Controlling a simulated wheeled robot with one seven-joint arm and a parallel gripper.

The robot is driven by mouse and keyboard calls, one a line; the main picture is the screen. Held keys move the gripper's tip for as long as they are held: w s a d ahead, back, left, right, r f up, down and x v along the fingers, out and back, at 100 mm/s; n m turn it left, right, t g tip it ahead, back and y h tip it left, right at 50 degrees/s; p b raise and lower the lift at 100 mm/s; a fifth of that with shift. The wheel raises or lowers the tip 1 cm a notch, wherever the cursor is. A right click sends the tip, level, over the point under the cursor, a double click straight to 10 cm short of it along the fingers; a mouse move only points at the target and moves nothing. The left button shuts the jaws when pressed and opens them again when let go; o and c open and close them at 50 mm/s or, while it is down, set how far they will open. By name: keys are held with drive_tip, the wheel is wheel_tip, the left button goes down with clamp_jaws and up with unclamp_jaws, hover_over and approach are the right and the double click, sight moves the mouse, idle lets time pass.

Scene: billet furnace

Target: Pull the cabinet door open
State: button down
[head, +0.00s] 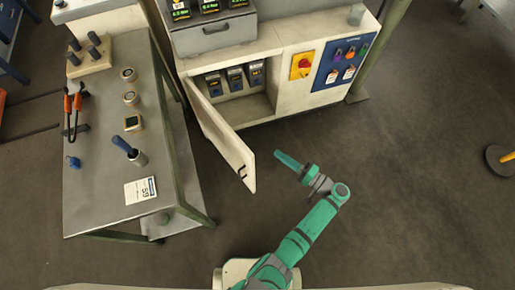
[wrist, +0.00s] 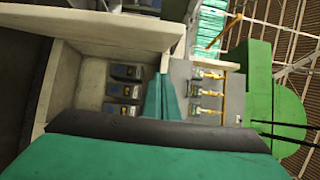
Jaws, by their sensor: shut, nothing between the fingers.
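The cream cabinet door (head: 220,135) stands swung well out from the cabinet front, hinged at its left side, with a black handle (head: 242,171) near its free edge. In the wrist view the cream panel along the top (wrist: 115,32) appears to be this door. My gripper (head: 283,157) is to the right of the door's free edge, apart from the handle, and holds nothing. Its teal fingers (wrist: 163,98) are together in the wrist view, in front of the cabinet. The open compartment (head: 258,106) shows several dark devices (wrist: 125,90) inside.
A steel table (head: 90,190) with tools and a white card stands left of the door. A red-and-yellow switch (head: 302,65) and a blue button panel (head: 343,65) are on the cabinet front. A round-based stand (head: 497,160) is far right. Floor between is clear.

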drive_tip(key=w+a, duration=0.3)
drive_tip(key=a, duration=0.8)
drive_tip(key=shift+w, duration=0.25)
